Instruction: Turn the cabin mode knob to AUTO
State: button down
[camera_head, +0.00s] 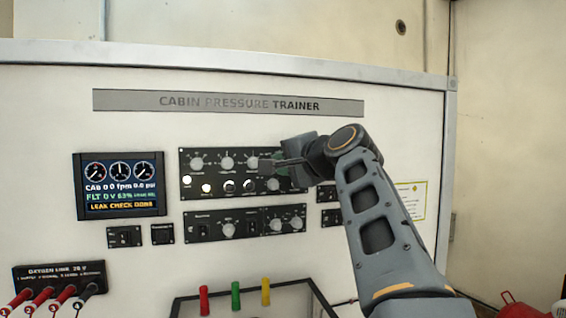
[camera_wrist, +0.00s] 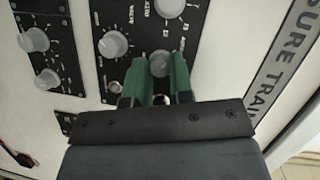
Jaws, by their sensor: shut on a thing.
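The black upper control panel (camera_head: 215,174) carries rows of grey knobs on the white trainer wall. My gripper (camera_head: 272,168) is at its right part and hides some knobs in the head view. In the wrist view the green fingers of my gripper (camera_wrist: 158,77) stand on either side of a grey knob (camera_wrist: 159,64) and are shut on it. This knob is hidden in the head view. I cannot read its label or pointer, so I cannot tell whether it is the cabin mode knob or where it is set.
Neighbouring knobs are close to the fingers: one beyond (camera_wrist: 170,6), one to the left (camera_wrist: 112,45). A lower panel (camera_head: 252,228) sits beneath. A display (camera_head: 120,186) reads "LEAK CHECK DONE". Red, green and yellow handles (camera_head: 236,294) stand at the bottom.

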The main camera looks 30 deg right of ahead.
jog(key=shift+f, duration=0.1)
jog(key=c, duration=1)
grip_release()
jog(key=shift+s, duration=0.1)
jog(key=b+v, duration=0.3)
jog(key=v, duration=1)
jog(key=shift+s, duration=0.3)
